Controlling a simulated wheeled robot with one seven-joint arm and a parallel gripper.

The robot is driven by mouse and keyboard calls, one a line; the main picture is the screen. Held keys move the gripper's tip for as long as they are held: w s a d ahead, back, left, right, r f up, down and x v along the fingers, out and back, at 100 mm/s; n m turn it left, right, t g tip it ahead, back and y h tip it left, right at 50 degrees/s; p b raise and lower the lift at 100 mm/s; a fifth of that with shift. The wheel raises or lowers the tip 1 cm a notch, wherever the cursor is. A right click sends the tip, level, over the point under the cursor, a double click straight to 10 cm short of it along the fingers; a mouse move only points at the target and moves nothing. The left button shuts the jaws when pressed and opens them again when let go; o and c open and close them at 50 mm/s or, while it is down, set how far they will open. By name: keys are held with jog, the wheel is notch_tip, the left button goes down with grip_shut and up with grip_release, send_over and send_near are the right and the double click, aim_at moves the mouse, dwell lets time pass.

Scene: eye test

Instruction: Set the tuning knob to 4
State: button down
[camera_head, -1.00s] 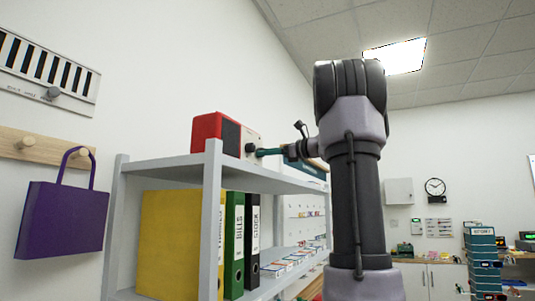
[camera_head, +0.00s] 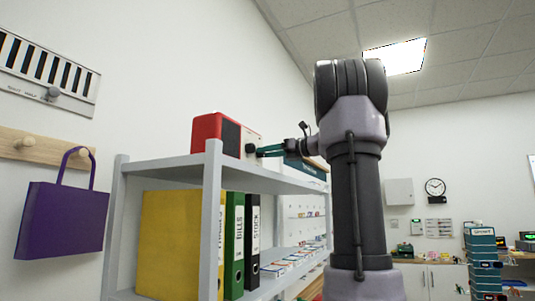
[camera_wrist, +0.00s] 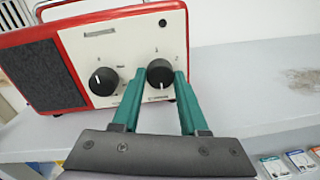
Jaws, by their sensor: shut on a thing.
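A red radio (camera_head: 207,129) with a dark speaker grille and a white front panel stands on the top shelf. In the wrist view its panel (camera_wrist: 120,45) bears two black round knobs, a left knob (camera_wrist: 103,81) and a right knob (camera_wrist: 160,73), with small markings too small to read surely. My gripper (camera_wrist: 160,76) has its teal fingers on either side of the right knob, shut on it. In the head view my gripper (camera_head: 258,151) reaches the radio's front from the right.
The grey shelf unit (camera_head: 213,200) holds binders and a yellow board (camera_head: 170,240) below. A purple bag (camera_head: 62,220) hangs on the left wall.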

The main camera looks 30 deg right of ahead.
jog(key=shift+f, duration=0.1)
jog(key=shift+c, duration=2.2)
grip_release()
jog(key=shift+s+d, duration=0.1)
jog(key=v, duration=1)
jog(key=shift+s, duration=0.25)
jog(key=shift+d, duration=0.15)
